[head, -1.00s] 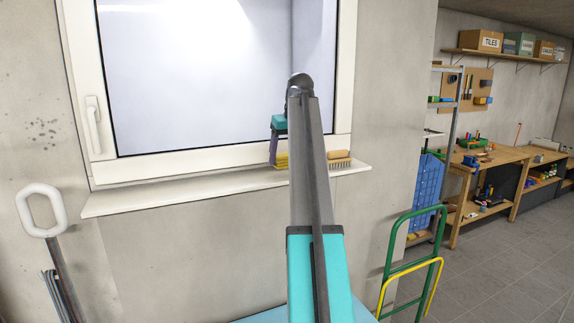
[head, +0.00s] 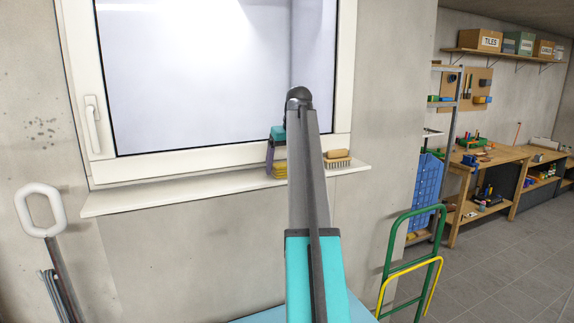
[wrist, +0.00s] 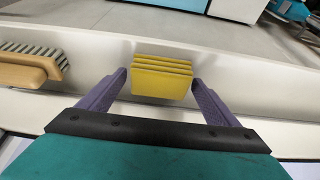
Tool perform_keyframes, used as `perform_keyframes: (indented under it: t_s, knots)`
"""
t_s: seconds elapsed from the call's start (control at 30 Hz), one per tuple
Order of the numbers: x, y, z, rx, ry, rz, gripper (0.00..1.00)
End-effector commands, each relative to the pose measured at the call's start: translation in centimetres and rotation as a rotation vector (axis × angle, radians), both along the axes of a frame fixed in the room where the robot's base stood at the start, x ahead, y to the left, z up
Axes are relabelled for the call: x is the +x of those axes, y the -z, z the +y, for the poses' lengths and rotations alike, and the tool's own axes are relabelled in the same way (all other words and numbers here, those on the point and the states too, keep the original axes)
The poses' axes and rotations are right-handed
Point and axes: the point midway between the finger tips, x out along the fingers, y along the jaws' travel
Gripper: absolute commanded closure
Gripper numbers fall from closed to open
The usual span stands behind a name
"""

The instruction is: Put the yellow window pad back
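The yellow window pad (wrist: 160,85) is a small ridged block at the sill. In the head view the yellow pad (head: 279,171) shows just below the purple fingers, at the sill's front part, left of my arm. My gripper (head: 276,157) is partly hidden by my arm. Whether the pad's underside touches the sill (head: 190,190) is not clear.
A wooden brush (head: 337,158) lies on the sill right of my arm; it also shows at left in the wrist view (wrist: 30,65). The window frame (head: 190,156) rises behind. The sill's left stretch is clear. A green and yellow hand truck (head: 412,262) stands at lower right.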

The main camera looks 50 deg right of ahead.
Motion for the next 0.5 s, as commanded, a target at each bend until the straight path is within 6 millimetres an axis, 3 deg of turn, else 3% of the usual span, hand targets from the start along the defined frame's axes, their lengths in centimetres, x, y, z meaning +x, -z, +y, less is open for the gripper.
perform_keyframes:
  t_s: [0.5]
  knots:
    - [-0.26, -0.76, -0.04, 0.0, 0.002, 0.0, 0.12]
